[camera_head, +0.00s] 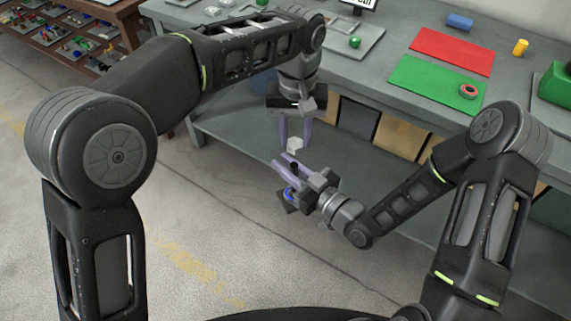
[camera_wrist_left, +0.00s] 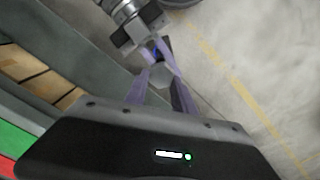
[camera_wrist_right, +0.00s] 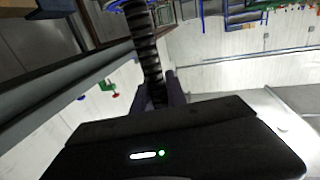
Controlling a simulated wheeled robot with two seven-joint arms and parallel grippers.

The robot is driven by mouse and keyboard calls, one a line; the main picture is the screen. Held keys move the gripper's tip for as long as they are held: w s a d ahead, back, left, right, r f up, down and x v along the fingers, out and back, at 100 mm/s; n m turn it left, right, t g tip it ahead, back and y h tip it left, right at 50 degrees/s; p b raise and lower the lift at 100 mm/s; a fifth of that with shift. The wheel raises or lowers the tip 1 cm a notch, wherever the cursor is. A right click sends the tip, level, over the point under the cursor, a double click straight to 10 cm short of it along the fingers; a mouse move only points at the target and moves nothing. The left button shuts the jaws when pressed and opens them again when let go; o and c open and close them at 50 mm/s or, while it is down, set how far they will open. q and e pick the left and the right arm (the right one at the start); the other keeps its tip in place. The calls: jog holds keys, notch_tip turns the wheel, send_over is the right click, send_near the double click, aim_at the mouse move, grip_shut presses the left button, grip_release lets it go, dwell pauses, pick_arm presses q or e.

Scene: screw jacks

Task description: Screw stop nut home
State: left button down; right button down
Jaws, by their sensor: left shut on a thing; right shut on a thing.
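My left gripper (camera_head: 287,142) reaches down from above with its purple fingers shut on a light grey stop nut (camera_head: 295,146). The nut looks six-sided in the left wrist view (camera_wrist_left: 161,75). My right gripper (camera_head: 284,163) comes in from the right below it, shut on the dark screw jack. The jack's threaded spindle (camera_wrist_right: 147,50) shows in the right wrist view, running away from the fingers towards a blue part (camera_wrist_right: 131,6). In the head view the blue part (camera_head: 289,193) sits below the right fingers. The nut is close to the spindle's end; I cannot tell whether they touch.
The grippers are in front of the bench, over open floor.

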aim_at(294, 163)
pick_arm(q)
jog(key=shift+f, duration=1.2)
jog(key=shift+f, duration=0.9)
jog(key=shift+f, duration=0.55)
dwell(0.5)
